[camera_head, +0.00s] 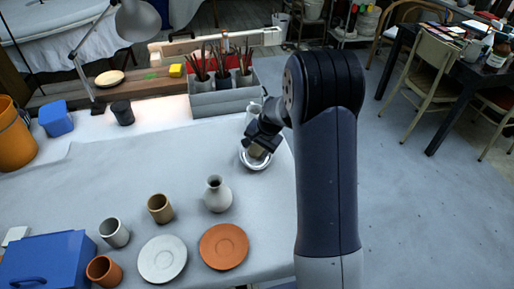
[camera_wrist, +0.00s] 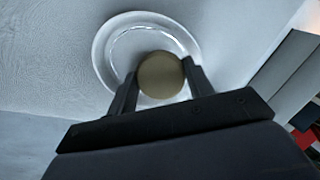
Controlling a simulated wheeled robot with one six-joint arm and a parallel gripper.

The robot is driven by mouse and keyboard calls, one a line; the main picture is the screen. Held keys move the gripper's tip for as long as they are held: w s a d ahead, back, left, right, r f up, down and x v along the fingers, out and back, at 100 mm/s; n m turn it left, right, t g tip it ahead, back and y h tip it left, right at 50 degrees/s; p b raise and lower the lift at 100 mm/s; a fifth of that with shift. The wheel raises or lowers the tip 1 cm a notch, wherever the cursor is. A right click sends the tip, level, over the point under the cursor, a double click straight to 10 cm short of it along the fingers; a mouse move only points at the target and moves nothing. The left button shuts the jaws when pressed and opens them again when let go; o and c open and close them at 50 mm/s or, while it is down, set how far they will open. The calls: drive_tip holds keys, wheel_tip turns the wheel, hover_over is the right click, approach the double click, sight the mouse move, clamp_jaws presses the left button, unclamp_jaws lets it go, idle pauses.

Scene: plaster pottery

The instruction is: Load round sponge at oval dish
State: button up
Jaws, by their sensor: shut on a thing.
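The round sponge (camera_wrist: 161,75) is tan and sits between the two fingers of my gripper (camera_wrist: 160,80) in the wrist view. My gripper (camera_head: 258,148) is shut on it. The oval dish (camera_wrist: 108,42) is white with a raised rim and lies under the sponge in the wrist view. In the head view the dish (camera_head: 268,163) is at the table's right side, partly hidden by my gripper. The sponge (camera_head: 257,152) shows there over the dish. I cannot tell whether the sponge touches the dish.
A grey box (camera_head: 223,101) with brushes in pots stands behind the dish. A grey vase (camera_head: 217,195) stands to the left. Nearer are a white saucer (camera_head: 162,259), an orange saucer (camera_head: 224,247) and several cups. The table's right edge is close to the dish.

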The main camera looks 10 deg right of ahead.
sight(257, 150)
drive_tip(key=shift+r+p, duration=2.05)
drive_tip(key=shift+r, duration=0.9)
wheel_tip(257, 150, up, 4)
drive_tip(key=p, duration=0.2)
drive_tip(key=shift+p, duration=0.35)
idle(0.7)
drive_tip(key=s+f+n, duration=0.2)
drive_tip(key=s, duration=0.1)
drive_tip(key=s+f+n+g+y, duration=0.1)
drive_tip(key=s+f+n, duration=0.2)
drive_tip(key=s, duration=0.1)
drive_tip(key=s+f+n+g, duration=0.1)
drive_tip(key=s+f+n, duration=0.1)
drive_tip(key=s, duration=0.1)
drive_tip(key=shift+s+f+n+y, duration=0.25)
drive_tip(key=shift+s+n+y, duration=0.05)
drive_tip(key=shift+n, duration=0.1)
drive_tip(key=shift+s+a+f+n+g, duration=0.1)
drive_tip(key=shift+s+f+n+g, duration=0.25)
drive_tip(key=shift+s, duration=0.2)
